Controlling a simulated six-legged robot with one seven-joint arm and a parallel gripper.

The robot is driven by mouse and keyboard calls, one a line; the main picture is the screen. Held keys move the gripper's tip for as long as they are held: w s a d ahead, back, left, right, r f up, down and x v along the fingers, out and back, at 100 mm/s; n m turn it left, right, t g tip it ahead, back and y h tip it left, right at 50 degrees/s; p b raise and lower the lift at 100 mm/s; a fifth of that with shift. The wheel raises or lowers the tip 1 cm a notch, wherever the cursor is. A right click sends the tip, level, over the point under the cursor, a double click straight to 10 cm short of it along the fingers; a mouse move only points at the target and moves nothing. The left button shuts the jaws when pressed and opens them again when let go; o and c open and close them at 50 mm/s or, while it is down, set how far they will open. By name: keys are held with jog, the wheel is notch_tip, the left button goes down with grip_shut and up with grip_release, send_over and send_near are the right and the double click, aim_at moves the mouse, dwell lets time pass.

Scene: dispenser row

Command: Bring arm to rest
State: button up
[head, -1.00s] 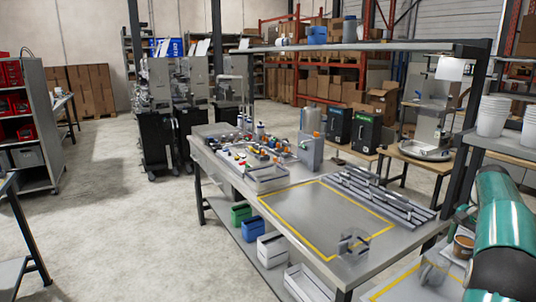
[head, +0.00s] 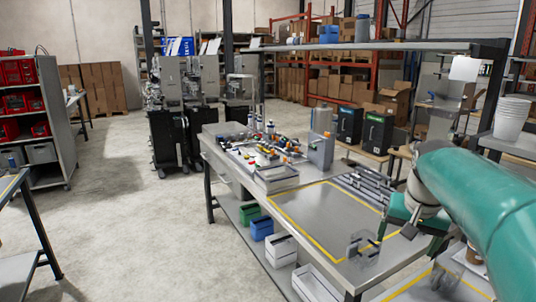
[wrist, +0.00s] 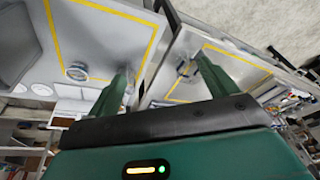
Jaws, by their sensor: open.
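My gripper (head: 412,226) is at the end of my green arm on the right of the head view. It hangs near the right end of the metal workbench (head: 306,205), over or close to its edge. In the wrist view my gripper (wrist: 166,78) shows two green fingers spread apart. Nothing is held between them. Below the fingers lie two grey tabletops with yellow outlines and a gap between them. My arm hides part of the right side of the head view.
A clear bracket-like piece (head: 362,246) stands at the bench's front corner. Metal rails (head: 362,187) lie near my gripper. An overhead shelf (head: 385,46) spans the bench, with a post at right. White cups (head: 511,117) stand behind my arm. Open floor lies left.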

jog(key=s+a+f+n+t, duration=0.1)
jog(key=s+a+f+n, duration=0.1)
jog(key=s+a, duration=0.5)
jog(key=s+a+f+n+t, duration=0.1)
jog(key=s+a+f+n, duration=0.2)
jog(key=s, duration=0.7)
jog(key=a+f, duration=0.2)
jog(key=a, duration=0.2)
jog(key=shift+s+a+t+y, duration=0.2)
jog(key=shift+t+y, duration=0.1)
jog(key=shift+y, duration=0.1)
